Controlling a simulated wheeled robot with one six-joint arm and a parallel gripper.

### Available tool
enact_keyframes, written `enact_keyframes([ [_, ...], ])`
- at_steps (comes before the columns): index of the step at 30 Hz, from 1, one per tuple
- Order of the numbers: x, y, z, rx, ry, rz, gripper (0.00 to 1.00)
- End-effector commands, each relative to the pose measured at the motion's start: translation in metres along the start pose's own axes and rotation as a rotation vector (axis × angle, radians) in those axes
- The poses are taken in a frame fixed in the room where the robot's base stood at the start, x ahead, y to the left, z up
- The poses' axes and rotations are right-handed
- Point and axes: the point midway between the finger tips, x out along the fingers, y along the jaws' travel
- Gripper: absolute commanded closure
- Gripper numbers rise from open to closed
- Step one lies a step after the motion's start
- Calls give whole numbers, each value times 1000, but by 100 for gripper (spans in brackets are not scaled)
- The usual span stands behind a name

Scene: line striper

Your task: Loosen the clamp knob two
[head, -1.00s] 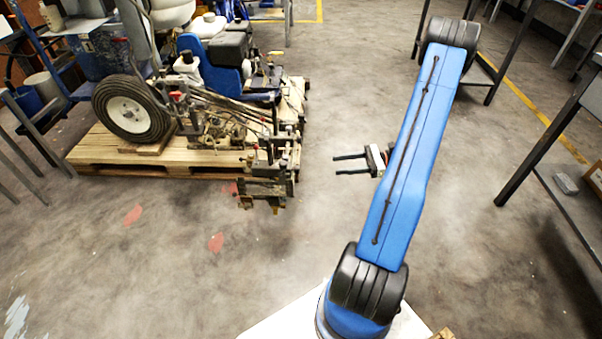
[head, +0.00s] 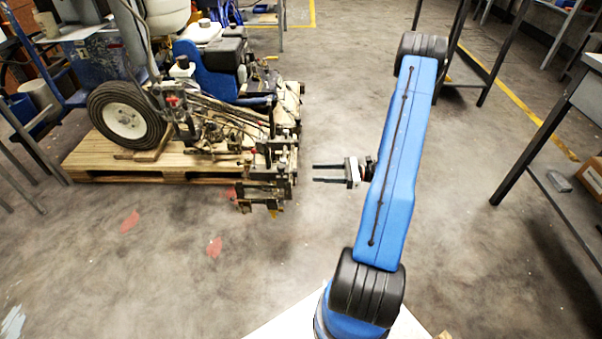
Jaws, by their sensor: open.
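The line striper (head: 215,75) stands on a wooden pallet (head: 170,172) at the left of the head view. Its front clamp assembly (head: 268,175), with rods, brackets and small knobs, juts past the pallet's right end. The knobs are too small to tell which one is clamp knob two. My gripper (head: 315,173) is open and empty, with its two dark fingers apart and pointing left. It is a short gap to the right of the clamp assembly and touches nothing. My blue arm partly hides the gripper's mount.
A black wheel (head: 127,115) of the striper sits over the pallet's left part. Grey metal benches (head: 560,190) stand at the right, with a cardboard box (head: 592,177) on a lower shelf.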

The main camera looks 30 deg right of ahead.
Motion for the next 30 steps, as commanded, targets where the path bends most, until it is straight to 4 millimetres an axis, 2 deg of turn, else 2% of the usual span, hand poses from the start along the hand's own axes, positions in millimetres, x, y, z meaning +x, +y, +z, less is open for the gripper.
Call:
enact_keyframes([
  [6, 38, 1, 0, 0, 0, 3, 55],
  [15, 71, 1, 0, 1, 1, 1, 55],
  [28, 78, 0, 0, 0, 1, 0, 55],
  [30, 78, 0, 0, 0, 1, 0, 72],
])
